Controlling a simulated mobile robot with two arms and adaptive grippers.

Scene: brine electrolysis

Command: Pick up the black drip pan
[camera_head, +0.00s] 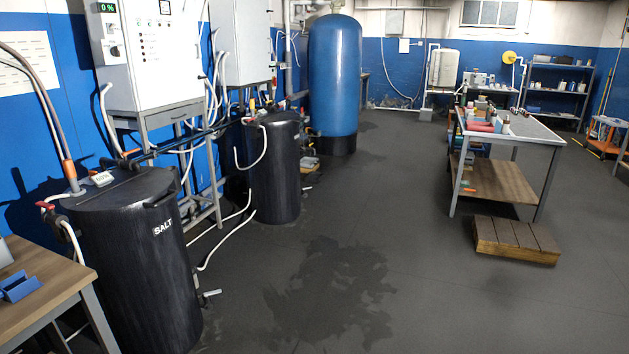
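I cannot make out a black drip pan anywhere in the head view. A dark wet patch (335,290) lies on the floor right of the black salt tank (135,265), which is labelled SALT and has a small tap low on its right side. A second black tank (273,175) stands behind it, with a tap near its base. The floor behind and between the tanks is partly hidden. Neither of my grippers is in view.
A wooden table (40,285) stands at the near left. White hoses (230,232) run low between the tanks. A tall blue vessel (335,75) stands farther back. A workbench (540,133) and a wooden step (515,240) stand at the right. The middle floor is clear.

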